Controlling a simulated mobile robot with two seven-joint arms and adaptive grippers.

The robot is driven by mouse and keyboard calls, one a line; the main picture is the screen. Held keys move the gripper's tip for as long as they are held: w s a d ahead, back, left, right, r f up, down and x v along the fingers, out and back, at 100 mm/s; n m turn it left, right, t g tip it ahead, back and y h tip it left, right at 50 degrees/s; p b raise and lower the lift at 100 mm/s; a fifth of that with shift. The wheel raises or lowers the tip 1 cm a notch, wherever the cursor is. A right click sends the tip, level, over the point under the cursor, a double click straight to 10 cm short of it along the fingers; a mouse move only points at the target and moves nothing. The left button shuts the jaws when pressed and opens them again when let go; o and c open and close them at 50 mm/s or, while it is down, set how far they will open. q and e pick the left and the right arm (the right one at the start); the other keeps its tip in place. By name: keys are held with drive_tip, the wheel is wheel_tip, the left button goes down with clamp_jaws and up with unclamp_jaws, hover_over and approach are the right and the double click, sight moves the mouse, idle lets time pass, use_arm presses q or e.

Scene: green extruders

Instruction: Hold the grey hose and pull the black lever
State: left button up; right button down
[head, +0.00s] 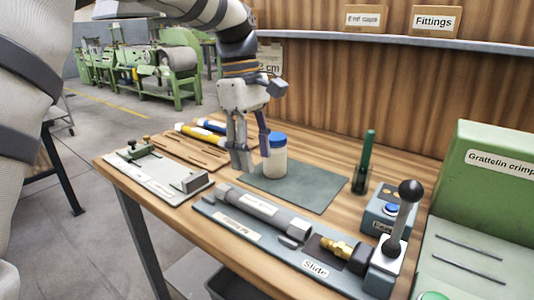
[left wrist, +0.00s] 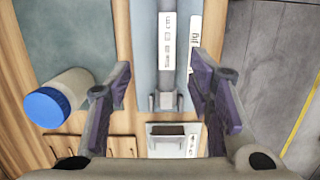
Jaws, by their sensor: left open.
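The grey hose (head: 262,207) is a thick tube with a white label, lying along a long grey jig on the bench. In the left wrist view the hose (left wrist: 167,75) appears between my fingertips, with a gap on both sides. My left gripper (head: 254,160) is open and empty, fingers pointing down, above the bench behind the hose's left end; it also shows in the left wrist view (left wrist: 162,78). The black lever (head: 404,215) with a ball knob stands upright at the jig's right end. My right gripper is out of view.
A blue-capped jar (head: 274,163) stands on a dark mat (head: 310,187) close to my left fingers. A brass fitting (head: 340,248) sits on the slide. A clamp plate (head: 150,170) lies left, a button box (head: 383,214) and green crimping machine (head: 490,170) right.

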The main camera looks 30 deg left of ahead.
use_arm(q)
hover_over(258, 204)
drive_tip(key=f, duration=0.5)
drive_tip(key=shift+s+a+f, duration=0.15)
drive_tip(key=shift+a+f, duration=0.25)
drive_tip(key=f, duration=0.5)
drive_tip(key=shift+d+f, duration=0.2)
drive_tip(key=shift+d, duration=0.2)
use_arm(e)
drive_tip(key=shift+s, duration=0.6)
use_arm(q)
drive_tip(key=shift+w, duration=0.2)
